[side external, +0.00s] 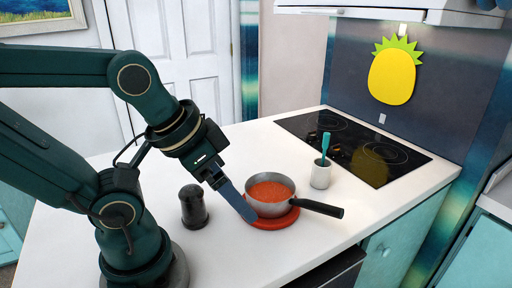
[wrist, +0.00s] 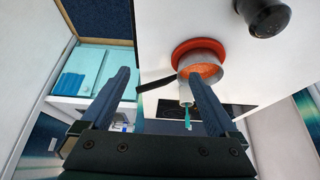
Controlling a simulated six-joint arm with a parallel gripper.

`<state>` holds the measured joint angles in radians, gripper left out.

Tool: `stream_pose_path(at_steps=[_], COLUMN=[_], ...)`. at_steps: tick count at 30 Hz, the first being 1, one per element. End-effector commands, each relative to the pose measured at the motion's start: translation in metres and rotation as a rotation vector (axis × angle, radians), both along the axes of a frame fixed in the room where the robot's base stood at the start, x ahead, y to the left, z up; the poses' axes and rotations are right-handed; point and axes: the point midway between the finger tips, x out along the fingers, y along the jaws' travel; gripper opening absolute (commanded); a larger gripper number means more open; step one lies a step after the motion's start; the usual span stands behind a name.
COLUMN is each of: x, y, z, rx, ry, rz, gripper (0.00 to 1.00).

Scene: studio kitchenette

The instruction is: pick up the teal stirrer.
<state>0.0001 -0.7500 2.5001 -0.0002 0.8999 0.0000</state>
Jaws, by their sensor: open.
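The teal stirrer (side external: 325,144) stands in a small white cup (side external: 320,178) on the counter, its wide end up. In the wrist view the stirrer (wrist: 187,118) and the cup (wrist: 184,93) show near the right finger, which hides part of that area. My gripper (side external: 246,211) is open and empty. In the side view its fingers point down at the left side of the saucepan, some way left of the cup. I cannot tell whether they touch the pan. The wrist view shows both fingers (wrist: 158,78) spread apart.
A saucepan of red sauce (side external: 271,209) sits on a red trivet (side external: 276,223), its black handle (side external: 322,209) pointing right. A black shaker (side external: 194,207) stands left of it. A black cooktop (side external: 352,146) lies behind the cup. The counter's left part is mostly clear.

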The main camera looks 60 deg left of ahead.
Motion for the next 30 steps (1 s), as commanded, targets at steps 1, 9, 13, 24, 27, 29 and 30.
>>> stream_pose_path(at_steps=[1, 9, 13, 24, 27, 29, 30], x=[0.000, 0.000, 0.000, 0.005, 0.022, 0.039, 0.053], y=[0.000, 0.000, 0.000, 0.000, -0.003, -0.006, -0.007], z=[0.000, 0.000, 0.000, 0.003, 0.016, 0.031, 0.041], rx=[0.000, 0.000, 0.000, 0.002, -0.007, -0.019, -0.029], ry=[0.000, 0.000, 0.000, -0.024, -0.122, -0.213, -0.271], rz=[0.000, 0.000, 0.000, -0.007, -0.015, -0.019, -0.020], gripper=[0.95, 0.95, 0.57, 0.56, 0.56, 0.56, 0.56])
